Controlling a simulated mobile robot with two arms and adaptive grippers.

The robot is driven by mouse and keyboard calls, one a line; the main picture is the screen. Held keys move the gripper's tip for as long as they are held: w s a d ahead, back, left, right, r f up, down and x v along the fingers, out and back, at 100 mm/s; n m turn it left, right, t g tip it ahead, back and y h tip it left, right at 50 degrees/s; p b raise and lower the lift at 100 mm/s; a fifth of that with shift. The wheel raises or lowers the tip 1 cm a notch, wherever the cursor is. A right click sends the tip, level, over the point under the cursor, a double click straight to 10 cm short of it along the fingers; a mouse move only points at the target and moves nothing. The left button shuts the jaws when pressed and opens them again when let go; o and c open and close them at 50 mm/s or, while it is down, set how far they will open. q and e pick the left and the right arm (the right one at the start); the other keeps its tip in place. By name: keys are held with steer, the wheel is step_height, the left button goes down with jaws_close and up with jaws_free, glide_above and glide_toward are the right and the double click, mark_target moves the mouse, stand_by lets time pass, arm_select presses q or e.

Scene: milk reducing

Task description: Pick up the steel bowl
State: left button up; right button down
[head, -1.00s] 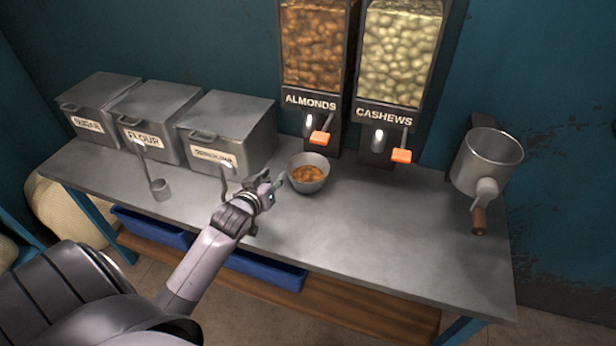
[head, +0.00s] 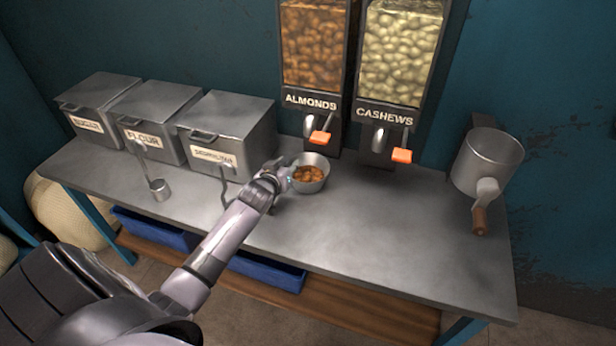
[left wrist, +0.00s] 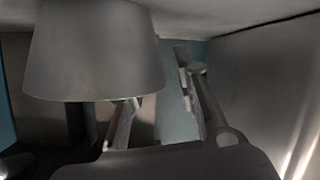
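The steel bowl (head: 311,184) stands on the metal table under the almond dispenser, with brown almonds in it. My left gripper (head: 281,176) is at the bowl's left side, close against its rim. In the left wrist view the bowl (left wrist: 95,55) fills the upper left and looks upside down. The left gripper's fingers (left wrist: 160,105) are spread apart there. One finger's tip is hidden behind the bowl's edge, and the other is to the right of the bowl. I cannot tell whether either touches it. My right gripper is not in view.
The almond dispenser (head: 313,60) and cashew dispenser (head: 398,60) hang behind the bowl. Several lidded metal bins, including the flour bin (head: 158,115), stand at the left. A metal grinder (head: 487,165) is at the right. The metal table (head: 400,235) is clear at front right.

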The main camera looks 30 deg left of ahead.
arm_select(q)
steer(key=shift+c, duration=0.4)
jaws_close()
steer(key=shift+r, duration=0.1)
